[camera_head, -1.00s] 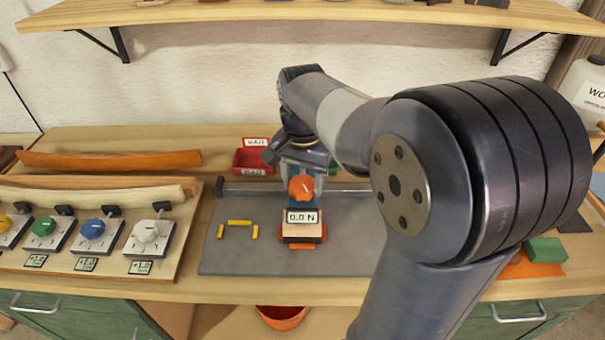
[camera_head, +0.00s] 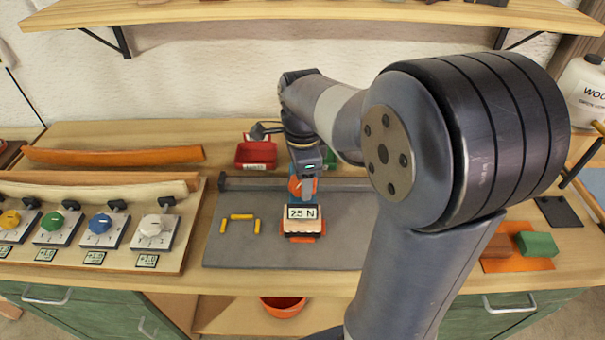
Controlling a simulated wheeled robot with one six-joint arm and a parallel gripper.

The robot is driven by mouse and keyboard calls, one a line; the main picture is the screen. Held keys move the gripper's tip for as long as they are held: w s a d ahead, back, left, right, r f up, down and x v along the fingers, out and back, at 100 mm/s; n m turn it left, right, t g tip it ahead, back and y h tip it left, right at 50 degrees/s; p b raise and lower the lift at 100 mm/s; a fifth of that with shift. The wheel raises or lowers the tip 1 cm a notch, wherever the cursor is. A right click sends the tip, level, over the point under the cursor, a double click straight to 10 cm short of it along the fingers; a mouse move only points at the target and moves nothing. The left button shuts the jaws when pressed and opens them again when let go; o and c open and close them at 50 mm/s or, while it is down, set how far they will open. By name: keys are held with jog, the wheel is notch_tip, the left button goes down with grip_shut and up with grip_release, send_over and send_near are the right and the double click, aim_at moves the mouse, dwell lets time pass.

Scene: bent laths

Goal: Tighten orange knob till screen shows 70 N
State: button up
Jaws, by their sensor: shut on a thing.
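The orange knob (camera_head: 295,186) stands behind the screen on the grey plate, mostly covered by my gripper. My gripper (camera_head: 304,187) points down from above and is shut on the orange knob; its fingertips are partly hidden. The small screen (camera_head: 302,212) faces me and appears to read 25 N, though the digits are small. Under the screen is a pale block (camera_head: 303,228) with orange at its base.
The grey plate (camera_head: 240,258) has several yellow strips (camera_head: 242,217) at left. A board with coloured dials (camera_head: 100,232) and bent laths (camera_head: 110,155) lies farther left. A red bin (camera_head: 256,154) stands behind. Green and brown blocks (camera_head: 537,244) lie at right.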

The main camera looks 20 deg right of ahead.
jog(key=m, duration=0.4)
jog(key=shift+r+p, duration=0.1)
jog(key=shift+p, duration=0.3)
jog(key=shift+m, duration=1.9)
jog(key=shift+p, duration=0.3)
jog(key=o, duration=1)
notch_tip(320, 180, up, 11)
jog(key=shift+f, duration=0.15)
